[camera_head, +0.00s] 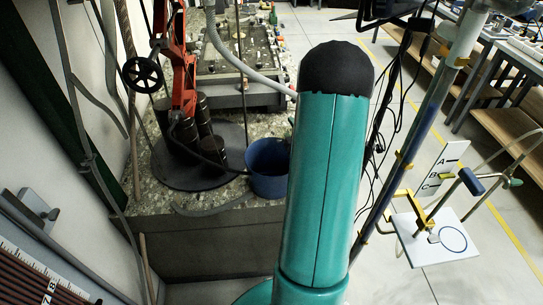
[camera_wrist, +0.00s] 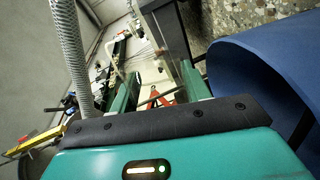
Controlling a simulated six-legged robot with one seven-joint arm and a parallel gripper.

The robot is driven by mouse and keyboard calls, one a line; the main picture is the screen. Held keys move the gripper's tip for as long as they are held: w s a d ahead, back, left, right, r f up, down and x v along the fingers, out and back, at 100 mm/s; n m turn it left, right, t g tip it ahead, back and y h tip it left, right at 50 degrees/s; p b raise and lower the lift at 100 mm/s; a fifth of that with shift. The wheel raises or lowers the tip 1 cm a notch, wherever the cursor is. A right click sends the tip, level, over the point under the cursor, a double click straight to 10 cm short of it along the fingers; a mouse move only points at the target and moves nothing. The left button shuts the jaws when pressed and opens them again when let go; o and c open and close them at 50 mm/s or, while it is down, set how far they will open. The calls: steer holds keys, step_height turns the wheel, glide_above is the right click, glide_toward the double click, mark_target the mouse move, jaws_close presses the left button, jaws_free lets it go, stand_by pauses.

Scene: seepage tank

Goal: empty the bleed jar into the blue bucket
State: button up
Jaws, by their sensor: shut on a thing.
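The blue bucket (camera_head: 268,170) stands on the speckled stone bench, near its front right edge, left of my teal arm. In the wrist view the blue bucket (camera_wrist: 262,75) fills the right side, very close beside my gripper. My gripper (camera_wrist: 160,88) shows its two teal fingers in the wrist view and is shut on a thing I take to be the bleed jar. The jar's outline and contents cannot be made out between the fingers. In the head view my gripper is hidden behind my arm.
A red stand (camera_head: 184,60) with a black handwheel (camera_head: 141,74) rises from a dark round base (camera_head: 200,155) left of the bucket. A grey hose (camera_head: 235,58) hangs above the bench. A white plate (camera_head: 437,240) with a card marked A, B, C is at right.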

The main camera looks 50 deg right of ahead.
steer(key=shift+s+d+r+m, duration=0.15)
steer(key=shift+s+d+m, duration=0.25)
steer(key=shift+d, duration=0.3)
steer(key=shift+w+f+m+y, duration=0.1)
steer(key=shift+f+m+y, duration=0.3)
steer(key=shift+m, duration=0.5)
steer(key=shift+r+m, duration=0.35)
steer(key=shift+m, duration=0.35)
steer(key=shift+a+f+m, duration=0.2)
steer(key=shift+f+m, duration=0.3)
steer(key=shift+m, duration=0.2)
steer(key=shift+f+m+y, duration=0.35)
steer(key=shift+m+y, duration=0.05)
steer(key=shift+m, duration=0.3)
steer(key=shift+s+d+r+m+y, duration=0.15)
steer(key=shift+d+m, duration=0.15)
steer(key=shift+m, duration=0.15)
steer(key=shift+s+d+r+m+y, duration=0.15)
steer(key=shift+d+m, duration=0.15)
steer(key=shift+m, duration=0.15)
steer(key=shift+s+d+f+m+t+y, duration=0.15)
steer(key=shift+d+f+m, duration=0.2)
steer(key=shift+m, duration=0.4)
steer(key=shift+s+d+f+m+t+y, duration=0.15)
steer(key=shift+d+m, duration=0.25)
steer(key=shift+m, duration=0.4)
steer(key=shift+s+d+f+m+t+y, duration=0.1)
steer(key=shift+d+f+m+t+y, duration=0.2)
steer(key=shift+m, duration=0.45)
